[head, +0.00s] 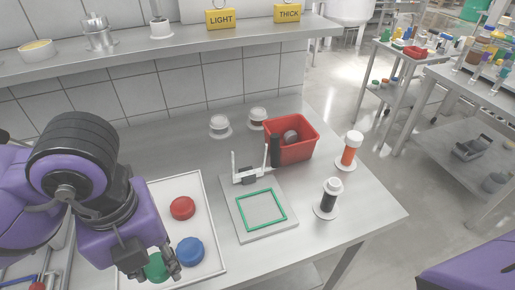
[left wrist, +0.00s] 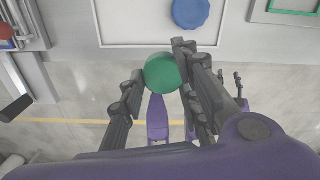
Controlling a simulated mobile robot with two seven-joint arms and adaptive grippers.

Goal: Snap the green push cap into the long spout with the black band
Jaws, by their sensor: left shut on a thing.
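The green push cap (head: 156,267) is a round disc between the fingers of my left gripper (head: 150,270), over the front part of the white tray. In the left wrist view my left gripper (left wrist: 160,82) is shut on the green cap (left wrist: 163,72), one finger on each side. The long spout with the black band (head: 329,198) stands upright on a white base at the front right of the bench, well to the right of the gripper. Its top is white. My right gripper is not in view.
A red cap (head: 182,208) and a blue cap (head: 189,250) lie in the white tray (head: 213,195). A board with a green square (head: 260,210) lies mid-bench. Behind stand a red bin (head: 304,145), an orange-banded spout (head: 349,149) and two short spouts (head: 220,124).

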